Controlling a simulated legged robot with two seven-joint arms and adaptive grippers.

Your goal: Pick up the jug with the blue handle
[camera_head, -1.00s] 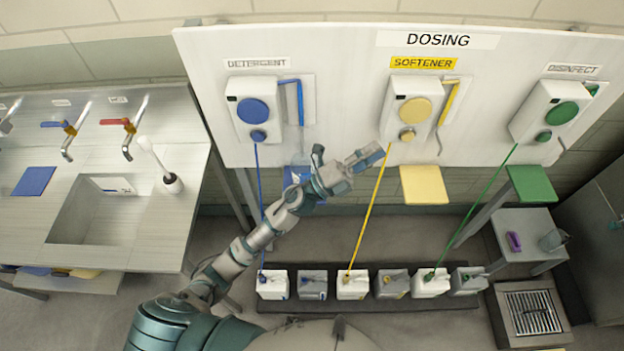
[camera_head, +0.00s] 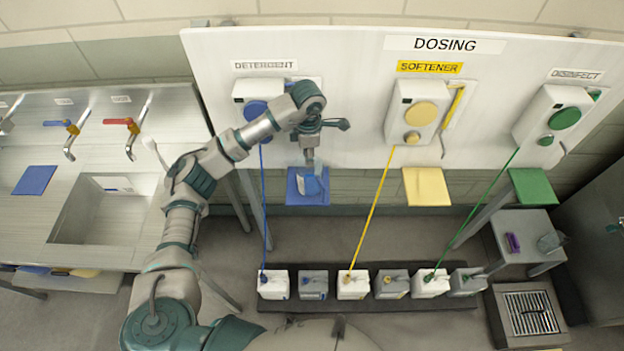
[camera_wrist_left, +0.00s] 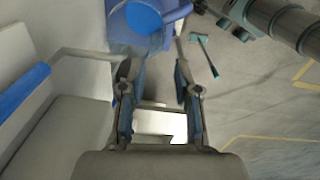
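A clear jug (camera_head: 315,185) with blue on it stands on the blue shelf (camera_head: 294,200) below the detergent dispenser. It is partly hidden by my left gripper (camera_head: 309,163), which points down at it. In the left wrist view the jug (camera_wrist_left: 133,42) is at the top, just beyond the fingertips, with a round blue area. My left gripper (camera_wrist_left: 155,75) is open there, with no object clearly held between its fingers. Which part of the jug is the handle is unclear. My right gripper is not in view.
Above are the blue detergent (camera_head: 256,95), yellow softener (camera_head: 412,110) and green disinfect dispensers (camera_head: 550,112) on a white panel. A sink (camera_head: 105,215) is at left.

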